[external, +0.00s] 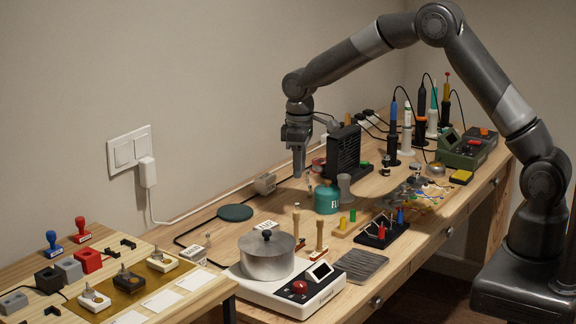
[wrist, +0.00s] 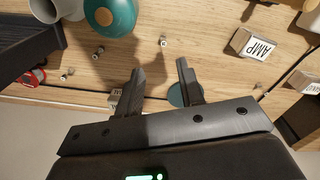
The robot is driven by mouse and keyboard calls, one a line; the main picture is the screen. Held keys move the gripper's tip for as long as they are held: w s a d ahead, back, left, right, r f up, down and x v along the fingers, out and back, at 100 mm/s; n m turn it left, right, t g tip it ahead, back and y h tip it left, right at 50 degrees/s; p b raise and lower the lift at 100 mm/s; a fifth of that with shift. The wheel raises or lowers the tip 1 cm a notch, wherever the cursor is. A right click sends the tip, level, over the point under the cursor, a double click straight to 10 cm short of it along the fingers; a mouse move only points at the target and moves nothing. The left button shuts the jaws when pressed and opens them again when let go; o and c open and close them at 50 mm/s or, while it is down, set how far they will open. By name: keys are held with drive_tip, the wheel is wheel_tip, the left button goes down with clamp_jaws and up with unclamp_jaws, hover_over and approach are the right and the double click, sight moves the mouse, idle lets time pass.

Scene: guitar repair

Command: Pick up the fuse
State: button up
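Several small pale pieces with metal-looking ends lie on the wooden bench in the wrist view, and they look like fuses. One possible fuse (wrist: 163,41) lies just beyond the gap between my fingertips, apart from them. Another small piece (wrist: 99,51) is to the left, by the teal canister, and a third small piece (wrist: 67,74) is farther left. They are too small to tell apart for sure. My gripper (wrist: 160,72) is open and empty, with bare bench between its fingers. In the external view my gripper (external: 299,172) points down above the bench, left of the teal canister.
The teal canister (external: 327,198) and a black heater-like box (external: 343,152) stand close to my gripper. A block marked AMP (wrist: 252,43) lies to the right in the wrist view. A dark teal disc (external: 235,212) and a metal pot (external: 267,259) are nearer the front.

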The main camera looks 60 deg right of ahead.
sight(297, 204)
wheel_tip(297, 204, down, 6)
drive_tip(key=shift+w+f, duration=0.1)
drive_tip(key=shift+w, duration=0.05)
drive_tip(key=shift+a+f, duration=0.15)
drive_tip(key=shift+f, duration=1.2)
drive_tip(key=shift+a+f, duration=0.15)
drive_tip(key=shift+f, duration=1.15)
drive_tip(key=shift+c, duration=0.4)
clamp_jaws()
